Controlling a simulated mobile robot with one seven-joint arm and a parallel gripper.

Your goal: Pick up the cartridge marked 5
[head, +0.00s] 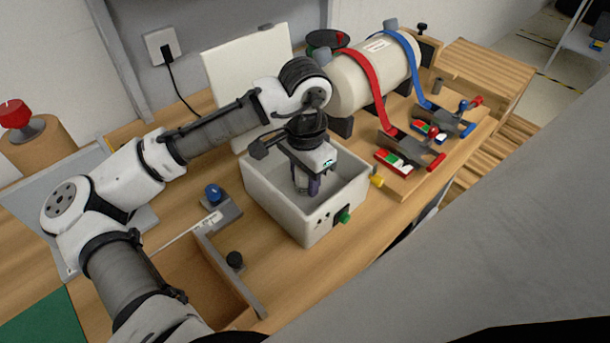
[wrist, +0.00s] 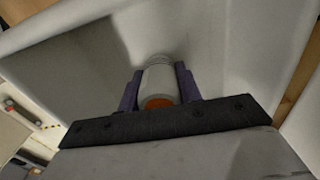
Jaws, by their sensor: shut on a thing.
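My gripper (head: 307,188) reaches down into the open white box (head: 302,222) on the wooden bench in the head view. In the wrist view, the purple fingers of my gripper (wrist: 160,84) are shut on a pale grey cylinder (wrist: 158,76) with an orange near end. The cylinder looks like a cartridge, but no number on it is readable. Its far end points toward the box's pale inner surface; I cannot tell whether it touches. No other cartridge can be made out inside the box, which my arm partly covers.
A green knob (head: 345,217) sticks out from the box's front. A cream tank (head: 374,73) with red and blue straps stands behind to the right. A blue-knobbed device (head: 214,194) and a wooden tray (head: 197,282) lie left of the box. The box walls surround my gripper closely.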

